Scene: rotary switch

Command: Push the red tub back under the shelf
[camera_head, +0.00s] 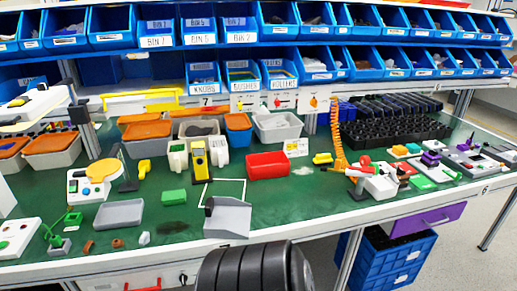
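The red tub (268,166) is a low, open, rectangular tub on the green bench top, near the middle of the head view. It stands in front of the shelf (330,86), which carries two rows of blue bins above the back of the bench. A grey tub (277,127) stands behind the red tub, closer to the shelf. Neither my left nor my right gripper shows in this view, and nothing is seen touching the red tub.
A yellow device (198,160) and white containers stand left of the red tub. A grey scoop-like tray (228,218) lies in front, by a white outline. An orange coiled hose (338,140) hangs to the right. Green bench is bare in front of the red tub.

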